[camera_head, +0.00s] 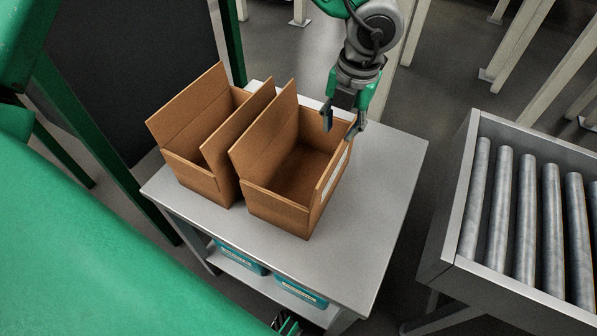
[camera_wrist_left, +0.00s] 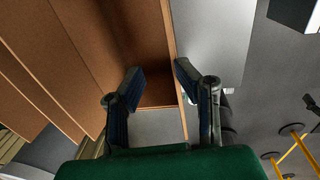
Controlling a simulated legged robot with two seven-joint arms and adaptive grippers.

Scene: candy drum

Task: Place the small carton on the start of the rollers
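Two open brown cartons stand side by side on a grey table in the head view. They look close in size, so I cannot tell surely which is the small one. The right carton (camera_head: 278,207) has a pale label on its right wall; the left carton (camera_head: 195,176) is beside it. My left gripper (camera_head: 340,130) is open at the far right wall of the right carton. The left wrist view shows its fingers (camera_wrist_left: 159,70) apart, one on each side of that wall's top edge, not closed on it. The rollers (camera_head: 525,215) lie to the right. My right gripper is not seen.
The grey table (camera_head: 375,205) is bare to the right of the cartons. A floor gap separates it from the roller conveyor's raised metal frame (camera_head: 457,190). Teal bins (camera_head: 300,290) sit on the shelf below. A green-framed dark panel (camera_head: 130,70) stands behind left.

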